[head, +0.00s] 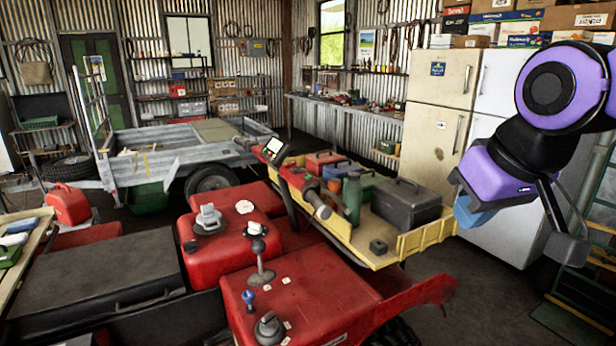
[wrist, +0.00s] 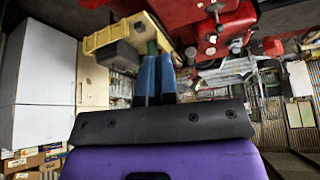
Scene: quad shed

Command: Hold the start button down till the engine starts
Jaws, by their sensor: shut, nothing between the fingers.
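The red quad (head: 315,290) fills the lower middle of the head view. I cannot make out the start button. A gear lever (head: 260,262), a blue knob (head: 248,298) and a dark round switch (head: 269,326) stand on the red bodywork. My gripper (head: 470,212) is at the right, beyond the tray's right end and apart from the quad. In the wrist view its blue fingers (wrist: 156,78) are together and empty; the red quad (wrist: 190,15) shows above them.
A yellow tray (head: 432,235) holds a dark toolbox (head: 405,203), a green bottle (head: 352,198) and other boxes, between my gripper and the handlebar. Fridges (head: 440,100) stand behind my arm. A grey trailer (head: 160,160) stands at the back left. Open floor (head: 480,290) lies front right.

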